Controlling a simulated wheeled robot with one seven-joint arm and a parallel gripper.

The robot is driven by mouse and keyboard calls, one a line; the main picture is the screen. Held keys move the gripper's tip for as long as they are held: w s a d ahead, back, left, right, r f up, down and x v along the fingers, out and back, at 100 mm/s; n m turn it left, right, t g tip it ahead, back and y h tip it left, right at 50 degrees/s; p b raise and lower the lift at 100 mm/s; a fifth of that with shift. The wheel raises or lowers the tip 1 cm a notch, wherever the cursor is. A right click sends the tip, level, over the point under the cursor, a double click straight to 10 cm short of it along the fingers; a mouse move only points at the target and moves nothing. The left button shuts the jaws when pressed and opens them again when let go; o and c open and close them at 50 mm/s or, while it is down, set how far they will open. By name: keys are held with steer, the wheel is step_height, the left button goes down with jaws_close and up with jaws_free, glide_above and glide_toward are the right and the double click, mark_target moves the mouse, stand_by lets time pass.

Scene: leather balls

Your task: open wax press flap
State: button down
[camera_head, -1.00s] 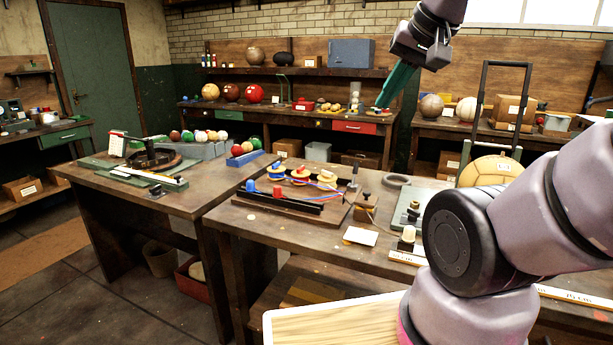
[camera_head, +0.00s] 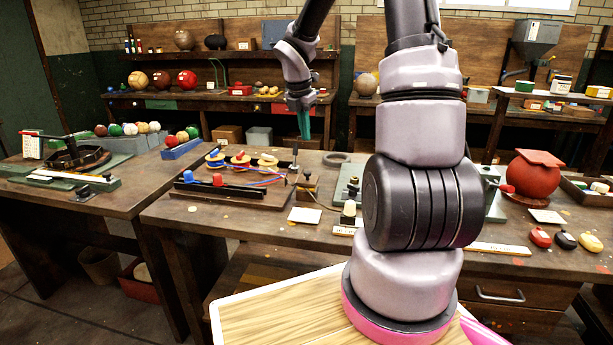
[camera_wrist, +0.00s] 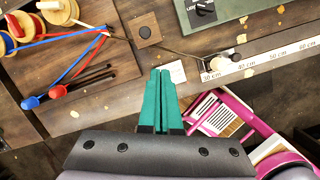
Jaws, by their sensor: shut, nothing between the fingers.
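I cannot tell for sure which thing is the wax press. A small brown block with a dark knob (camera_head: 307,187) on the middle bench may be it; a block with a dark square top also shows in the wrist view (camera_wrist: 149,30). No flap can be made out on it. My gripper (camera_head: 304,137) has teal fingers, points down and is above the middle bench, apart from everything. In the wrist view its fingers (camera_wrist: 162,72) lie together with nothing between them, and the block is beyond their tips.
A board of thread spools (camera_head: 235,180) sits left of the block, with red and blue handled tools. A white card (camera_head: 304,215) lies in front. A ruler strip (camera_wrist: 265,58) runs along the bench edge. A red round pot (camera_head: 532,174) stands at the right.

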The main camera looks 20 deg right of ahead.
mark_target(307, 182)
steer(key=w+f+n, duration=0.1)
steer(key=f+n, duration=0.1)
steer(key=f, duration=0.3)
steer(key=w+d+f+n, duration=0.1)
steer(key=w+f+n, duration=0.1)
steer(key=f, duration=0.4)
steer(key=w+d+f+n, duration=0.1)
steer(key=f, duration=0.5)
steer(key=shift+w+d+n+g, duration=0.15)
steer(key=shift+w+n+g, duration=0.15)
steer(key=shift+w+n, duration=0.1)
